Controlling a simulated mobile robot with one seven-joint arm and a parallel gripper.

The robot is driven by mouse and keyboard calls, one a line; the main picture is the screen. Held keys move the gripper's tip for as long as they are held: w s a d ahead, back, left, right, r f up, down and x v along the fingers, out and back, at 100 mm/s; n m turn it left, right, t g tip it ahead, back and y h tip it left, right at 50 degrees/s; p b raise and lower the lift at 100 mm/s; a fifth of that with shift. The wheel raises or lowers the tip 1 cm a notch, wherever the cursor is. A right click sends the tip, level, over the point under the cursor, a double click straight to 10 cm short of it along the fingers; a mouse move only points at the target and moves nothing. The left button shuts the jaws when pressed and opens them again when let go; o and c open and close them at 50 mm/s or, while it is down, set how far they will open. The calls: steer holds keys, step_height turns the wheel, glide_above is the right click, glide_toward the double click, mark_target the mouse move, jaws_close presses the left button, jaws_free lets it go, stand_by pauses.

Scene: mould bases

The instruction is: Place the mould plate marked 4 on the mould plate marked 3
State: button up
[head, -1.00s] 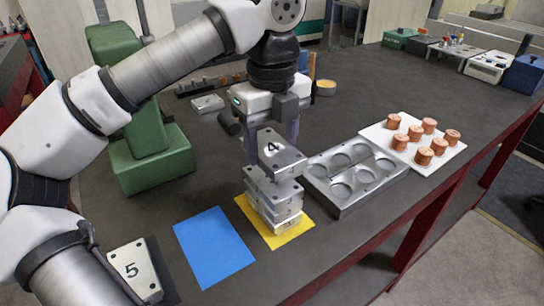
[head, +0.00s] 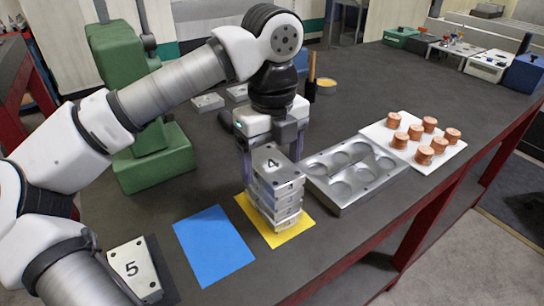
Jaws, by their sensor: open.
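The mould plate marked 4 (head: 270,164) is the top plate of a stack on a yellow sheet (head: 301,232). It appears to rest on the plate below, roughly lined up with it. The lower plates (head: 281,205) show mostly their front edges; their numbers are hard to read, so I cannot pick out the plate marked 3 by its mark. My gripper (head: 272,150) is open, pointing down, with its fingers on either side of plate 4.
A blue sheet (head: 214,247) lies bare left of the stack. The plate marked 5 (head: 132,269) lies at the front left. A metal tray with round hollows (head: 348,203) stands close right of the stack, before a white board with several copper pieces (head: 413,140). A green press (head: 150,165) stands behind left.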

mark_target(271, 164)
step_height(271, 164, up, 12)
steer(key=shift+r, duration=0.2)
stand_by(0.4)
